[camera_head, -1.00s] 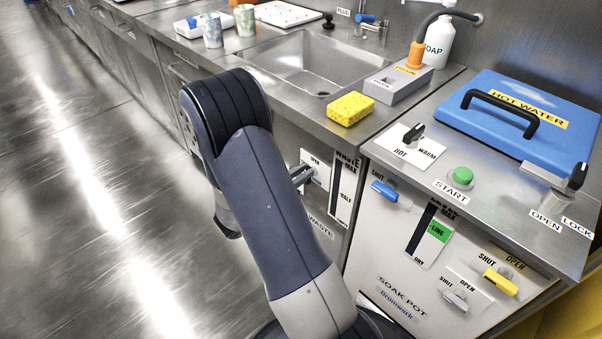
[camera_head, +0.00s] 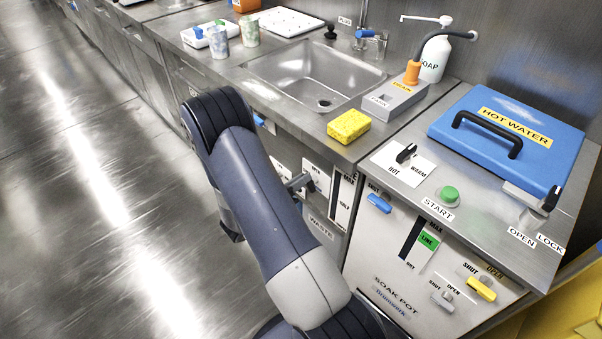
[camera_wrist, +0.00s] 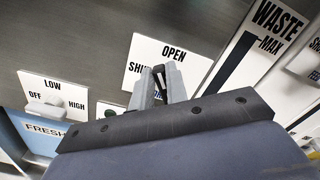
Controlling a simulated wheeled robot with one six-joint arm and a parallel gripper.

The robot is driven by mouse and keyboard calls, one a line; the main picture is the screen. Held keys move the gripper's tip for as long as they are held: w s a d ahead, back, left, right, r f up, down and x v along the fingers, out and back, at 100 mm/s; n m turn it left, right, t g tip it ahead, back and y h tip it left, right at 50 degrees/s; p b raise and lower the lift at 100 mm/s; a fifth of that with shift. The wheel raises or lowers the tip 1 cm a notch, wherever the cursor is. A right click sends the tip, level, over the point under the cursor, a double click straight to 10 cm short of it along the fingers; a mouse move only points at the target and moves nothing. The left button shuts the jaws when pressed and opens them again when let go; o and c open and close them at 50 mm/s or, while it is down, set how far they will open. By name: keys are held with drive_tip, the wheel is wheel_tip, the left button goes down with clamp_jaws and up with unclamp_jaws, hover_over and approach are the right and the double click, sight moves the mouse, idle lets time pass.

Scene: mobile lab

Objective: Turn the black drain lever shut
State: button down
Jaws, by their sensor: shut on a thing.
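The black drain lever (camera_wrist: 160,75) shows as a thin dark piece between the fingertips in the wrist view. My gripper (camera_wrist: 160,85) is shut on it, with one grey finger on each side. Behind is a white label plate (camera_wrist: 187,70) with OPEN above the lever and SHUT to its left, partly covered by a finger. The lever's tip lies just below the word OPEN. In the head view my gripper (camera_head: 300,182) is at the cabinet front beside the same plate (camera_head: 318,176); my arm hides most of it, and the lever cannot be made out.
A WASTE gauge (camera_head: 345,200) is right of the plate. A FRESH panel with a LOW/OFF/HIGH knob (camera_wrist: 45,108) is on the left in the wrist view. The sink (camera_head: 310,70) and yellow sponge (camera_head: 349,126) are above. The floor (camera_head: 90,240) at left is clear.

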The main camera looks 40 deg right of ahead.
drive_tip(key=n+p, duration=0.1)
drive_tip(key=n, duration=0.1)
drive_tip(key=n+p, duration=0.2)
drive_tip(key=n, duration=0.1)
drive_tip(key=shift+w+f+n, duration=0.3)
drive_tip(key=shift+w, duration=0.05)
drive_tip(key=shift+w+a+f+n+p, duration=0.1)
drive_tip(key=shift+f+n+p, duration=0.2)
drive_tip(key=shift+n, duration=0.55)
drive_tip(key=shift+s+d+f+n+p, duration=0.1)
drive_tip(key=shift+n+p, duration=0.35)
drive_tip(key=shift+n, duration=0.45)
drive_tip(key=shift+w+a+f+n+p, duration=0.1)
drive_tip(key=shift+f+n+p, duration=0.2)
drive_tip(key=shift+n, duration=0.55)
drive_tip(key=c, duration=1.4)
unclamp_jaws()
drive_tip(key=s+a, duration=0.1)
drive_tip(key=a, duration=0.9)
drive_tip(key=shift+s+a+p, duration=0.25)
drive_tip(key=shift+a+p, duration=0.05)
drive_tip(key=shift+a, duration=0.05)
drive_tip(key=shift+d, duration=0.1)
